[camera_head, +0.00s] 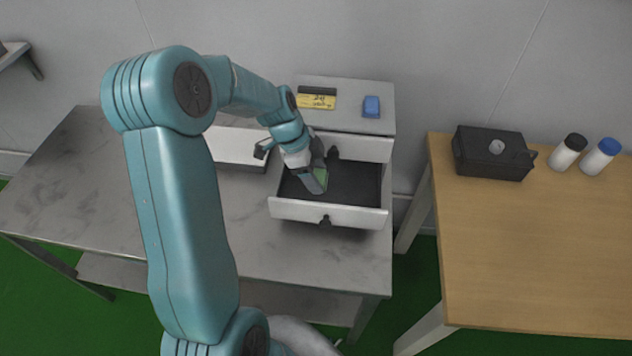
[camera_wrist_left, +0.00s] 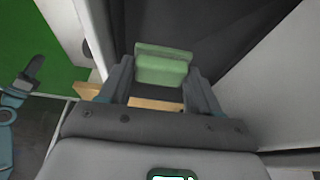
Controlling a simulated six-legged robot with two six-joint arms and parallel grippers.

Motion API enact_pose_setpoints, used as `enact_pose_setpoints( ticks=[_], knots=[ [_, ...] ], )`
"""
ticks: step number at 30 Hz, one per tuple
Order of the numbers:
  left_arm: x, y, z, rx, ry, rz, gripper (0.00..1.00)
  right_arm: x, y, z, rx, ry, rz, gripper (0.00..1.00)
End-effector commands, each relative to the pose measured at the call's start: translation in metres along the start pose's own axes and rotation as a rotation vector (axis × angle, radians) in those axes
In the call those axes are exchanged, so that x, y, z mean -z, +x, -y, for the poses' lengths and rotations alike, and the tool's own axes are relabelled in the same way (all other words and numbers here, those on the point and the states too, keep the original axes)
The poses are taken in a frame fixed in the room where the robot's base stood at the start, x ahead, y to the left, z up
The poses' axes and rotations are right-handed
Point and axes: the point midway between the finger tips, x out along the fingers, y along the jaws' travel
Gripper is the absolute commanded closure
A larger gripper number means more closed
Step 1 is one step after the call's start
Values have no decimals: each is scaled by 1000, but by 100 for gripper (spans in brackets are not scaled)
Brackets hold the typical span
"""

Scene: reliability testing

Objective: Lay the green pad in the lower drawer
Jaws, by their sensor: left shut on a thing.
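The green pad (camera_head: 321,176) is between the fingers of my left gripper (camera_head: 317,180), which is shut on it. The wrist view shows the pad (camera_wrist_left: 163,65) held at the fingertips of the left gripper (camera_wrist_left: 160,82). The drawer has a white front with a dark knob and a dark, empty-looking inside. I cannot tell whether the pad touches the drawer floor. My right gripper is not in view.
The drawer cabinet (camera_head: 345,119) stands on a grey table (camera_head: 90,190); a blue block (camera_head: 371,106) and a yellow label card (camera_head: 317,99) lie on top. A wooden table (camera_head: 540,260) at right holds a black box (camera_head: 490,153) and two bottles (camera_head: 568,151).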

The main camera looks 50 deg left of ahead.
Motion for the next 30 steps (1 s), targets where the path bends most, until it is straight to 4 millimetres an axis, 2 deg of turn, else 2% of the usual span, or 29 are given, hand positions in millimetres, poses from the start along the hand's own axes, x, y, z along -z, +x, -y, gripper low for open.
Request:
enact_pose_setpoints(
  ticks=[8,13,24,25,26,30],
  knots=[
    [-10,24,2,0,0,0,67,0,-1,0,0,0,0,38],
    [-19,46,1,-1,-2,0,67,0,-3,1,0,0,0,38],
    [-22,51,2,3,1,0,67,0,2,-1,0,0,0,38],
    [-21,50,2,3,1,0,31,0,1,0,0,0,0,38],
    [-21,50,2,2,1,0,27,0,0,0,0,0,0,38],
    [-21,50,2,2,1,0,27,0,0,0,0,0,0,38]
  ],
)
